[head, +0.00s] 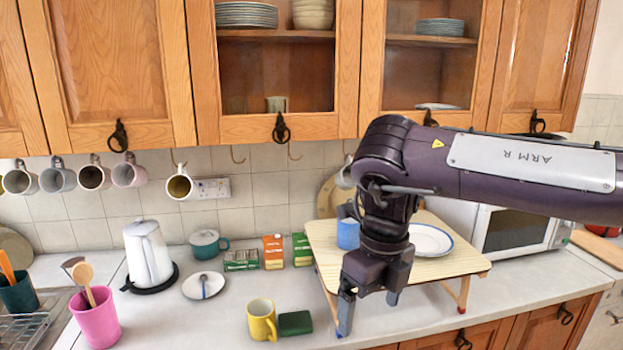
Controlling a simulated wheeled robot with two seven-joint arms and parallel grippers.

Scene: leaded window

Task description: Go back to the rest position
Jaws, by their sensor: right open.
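My right gripper (369,312) is open and hangs above the counter, in front of the small wooden tray table (455,265). Its fingers point down and nothing shows between them. My right arm comes in from the right and hides part of the tray table and the wall behind. My left gripper is not in view.
A yellow mug (262,320) and a dark green block (296,323) stand left of my gripper. A blue cup (347,234) and a plate (430,240) are on the tray table. A kettle (148,255) and pink pot (97,320) stand left. Cabinets (110,75) hang above.

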